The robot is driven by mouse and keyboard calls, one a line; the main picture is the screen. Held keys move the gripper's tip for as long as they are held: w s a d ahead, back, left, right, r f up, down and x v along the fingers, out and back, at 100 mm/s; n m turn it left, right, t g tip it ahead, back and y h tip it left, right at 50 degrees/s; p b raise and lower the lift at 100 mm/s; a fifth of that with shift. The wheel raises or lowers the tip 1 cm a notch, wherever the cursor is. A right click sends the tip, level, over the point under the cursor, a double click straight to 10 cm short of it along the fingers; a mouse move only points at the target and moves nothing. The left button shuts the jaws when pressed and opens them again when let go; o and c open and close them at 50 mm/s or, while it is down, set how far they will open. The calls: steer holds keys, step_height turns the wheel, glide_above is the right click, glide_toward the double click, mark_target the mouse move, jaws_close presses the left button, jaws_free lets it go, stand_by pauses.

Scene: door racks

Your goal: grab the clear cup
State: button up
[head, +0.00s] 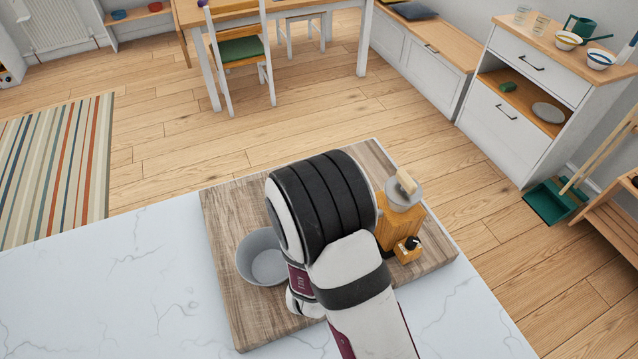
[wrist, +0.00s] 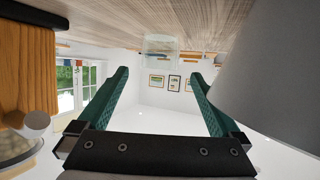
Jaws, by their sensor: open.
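A clear cup (wrist: 162,50) shows faintly in the wrist view, against the wooden board (wrist: 170,18) at the top of that upside-down picture. It lies ahead of my gripper (wrist: 160,76), in line with the gap between the two green fingers. The fingers are wide apart with nothing between them, and the cup appears beyond their tips. In the head view my arm covers the gripper, and I cannot see this cup on the board there.
A grey bowl (head: 264,257) stands left of my arm on the board, close beside my gripper in the wrist view (wrist: 280,80). An orange grinder-like device (head: 398,228) stands on the other side. Clear glasses (head: 541,25) stand on the far cabinet. White marble counter (head: 120,270) lies bare at left.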

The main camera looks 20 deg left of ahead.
steer(key=x, duration=0.6)
steer(key=shift+w, duration=0.25)
steer(key=c, duration=1.5)
